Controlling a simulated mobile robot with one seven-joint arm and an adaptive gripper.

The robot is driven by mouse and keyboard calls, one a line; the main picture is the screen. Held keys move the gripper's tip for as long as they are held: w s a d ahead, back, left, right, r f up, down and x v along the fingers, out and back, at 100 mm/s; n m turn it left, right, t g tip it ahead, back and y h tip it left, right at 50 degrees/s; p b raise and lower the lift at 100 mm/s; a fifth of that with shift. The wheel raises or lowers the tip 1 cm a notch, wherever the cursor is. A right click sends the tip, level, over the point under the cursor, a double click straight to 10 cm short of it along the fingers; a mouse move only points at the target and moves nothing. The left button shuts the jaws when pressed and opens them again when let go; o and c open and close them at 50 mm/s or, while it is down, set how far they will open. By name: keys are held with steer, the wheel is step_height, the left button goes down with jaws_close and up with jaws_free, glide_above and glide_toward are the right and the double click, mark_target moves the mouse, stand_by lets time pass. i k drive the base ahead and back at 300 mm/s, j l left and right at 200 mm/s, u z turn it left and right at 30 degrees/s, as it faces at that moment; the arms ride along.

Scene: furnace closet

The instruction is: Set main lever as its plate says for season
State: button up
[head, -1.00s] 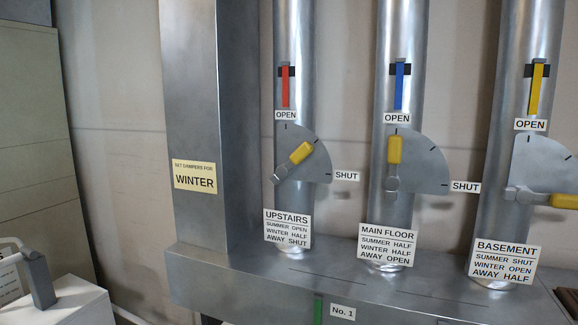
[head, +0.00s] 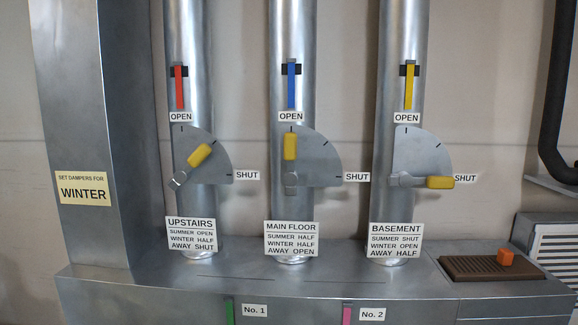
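The MAIN FLOOR lever (head: 290,148) has a yellow grip and stands upright, pointing at the OPEN mark of its grey quarter-round plate (head: 315,165). SHUT is labelled at the plate's right. The text plate (head: 291,239) below reads MAIN FLOOR, SUMMER HALF, WINTER HALF, AWAY OPEN. A yellow sign (head: 83,188) on the left duct reads SET DAMPERS FOR WINTER. My gripper is not in view.
The UPSTAIRS lever (head: 200,156) on the left leans up-right, about midway. The BASEMENT lever (head: 438,182) on the right lies level at SHUT. An orange block (head: 506,257) sits on a brown grate (head: 495,268). A black pipe (head: 562,95) runs down the far right.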

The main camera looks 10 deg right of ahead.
mark_target(291, 176)
steer(key=l+u, duration=0.5)
steer(key=u, duration=0.2)
steer(key=l+u, duration=0.35)
